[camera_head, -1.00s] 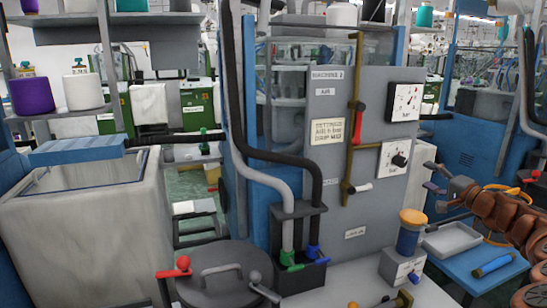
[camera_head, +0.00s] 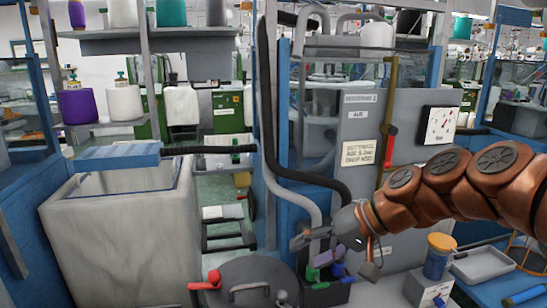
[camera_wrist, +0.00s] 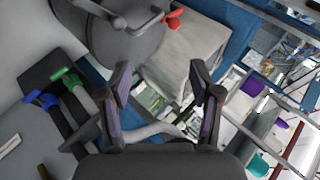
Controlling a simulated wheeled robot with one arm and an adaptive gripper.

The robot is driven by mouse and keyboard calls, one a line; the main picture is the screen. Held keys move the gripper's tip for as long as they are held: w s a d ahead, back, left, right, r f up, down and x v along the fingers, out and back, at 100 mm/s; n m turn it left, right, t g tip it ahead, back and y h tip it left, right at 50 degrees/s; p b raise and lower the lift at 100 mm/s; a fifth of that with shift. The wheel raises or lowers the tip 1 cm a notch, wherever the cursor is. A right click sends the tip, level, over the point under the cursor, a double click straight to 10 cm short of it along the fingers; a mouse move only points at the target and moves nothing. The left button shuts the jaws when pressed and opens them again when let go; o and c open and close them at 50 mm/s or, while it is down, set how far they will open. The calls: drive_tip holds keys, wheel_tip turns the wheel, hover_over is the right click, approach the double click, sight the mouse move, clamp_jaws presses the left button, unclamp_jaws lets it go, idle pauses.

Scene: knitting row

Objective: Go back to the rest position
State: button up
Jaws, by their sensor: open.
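My gripper (camera_head: 308,250) is open and empty. In the head view the copper-coloured arm reaches in from the right, and its grey fingers hang in front of the hoses, above the green valve handle (camera_head: 312,275) and the blue valve handle (camera_head: 338,270). In the wrist view the two fingers of my gripper (camera_wrist: 163,88) stand wide apart with purple inner pads and nothing between them. The green handle (camera_wrist: 65,74) and blue handle (camera_wrist: 45,100) show left of the fingers there. I cannot tell whether the gripper touches the hoses.
A round grey lid (camera_head: 255,285) with a red-knobbed lever (camera_head: 207,281) stands below left. A large pale bin (camera_head: 120,240) is at the left. The grey machine panel (camera_head: 365,115) is behind the arm. A yellow-capped blue jar (camera_head: 437,262) and a grey tray (camera_head: 482,264) are at the right.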

drive_tip(key=s+d+f+g+h+p, duration=0.1)
drive_tip(key=s+d+f+h, duration=0.2)
drive_tip(key=s, duration=0.5)
drive_tip(key=s+d+f+g+h+p, duration=0.1)
drive_tip(key=s+d+f+g+h, duration=0.1)
drive_tip(key=s, duration=0.7)
drive_tip(key=s+d+f+g+h+p, duration=0.1)
drive_tip(key=s+d+f+h, duration=0.3)
drive_tip(key=s, duration=0.5)
drive_tip(key=shift+s+d+f+g+p, duration=0.25)
drive_tip(key=shift+d+f+g+p, duration=0.1)
drive_tip(key=shift+d+f, duration=0.55)
